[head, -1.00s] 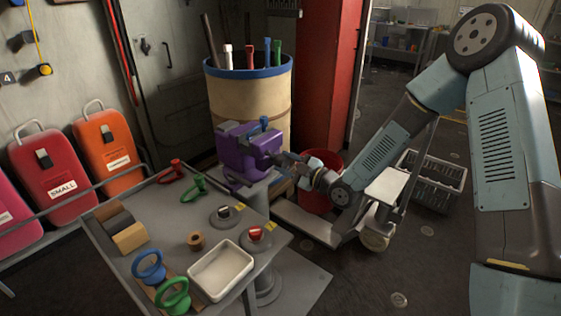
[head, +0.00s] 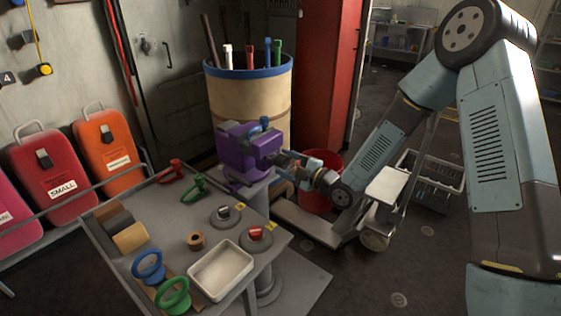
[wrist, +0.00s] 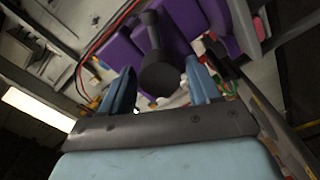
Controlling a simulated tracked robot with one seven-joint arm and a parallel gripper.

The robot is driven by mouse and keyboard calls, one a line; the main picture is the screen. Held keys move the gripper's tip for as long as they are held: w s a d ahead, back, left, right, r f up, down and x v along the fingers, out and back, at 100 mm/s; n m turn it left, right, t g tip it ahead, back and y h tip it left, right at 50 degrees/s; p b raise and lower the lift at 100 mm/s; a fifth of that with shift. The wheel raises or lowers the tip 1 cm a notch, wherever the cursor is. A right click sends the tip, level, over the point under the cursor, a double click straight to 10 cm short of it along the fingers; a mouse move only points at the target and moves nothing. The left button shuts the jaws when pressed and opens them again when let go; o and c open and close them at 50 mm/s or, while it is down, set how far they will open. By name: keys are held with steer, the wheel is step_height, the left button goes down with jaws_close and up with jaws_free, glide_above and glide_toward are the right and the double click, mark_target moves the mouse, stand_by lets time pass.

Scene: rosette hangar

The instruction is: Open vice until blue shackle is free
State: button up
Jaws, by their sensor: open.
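The purple vice (head: 236,152) stands on a pedestal behind the grey table. The blue shackle (head: 264,123) shows at the top of the vice, by its jaws. Whether the jaws still pinch it is too small to tell. My gripper (head: 288,158) is at the vice's right side, by its screw end. In the wrist view the vice (wrist: 185,22) lies ahead, with a dark round-ended handle (wrist: 160,76) pointing towards me. The blue fingers of my gripper (wrist: 160,72) are open on either side of this handle. Contact with it cannot be seen.
A barrel (head: 250,100) stands close behind the vice. A red bin (head: 320,170) and a grey crate (head: 432,180) stand near my arm.

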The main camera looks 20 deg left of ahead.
steer(key=v, duration=0.7)
stand_by(0.4)
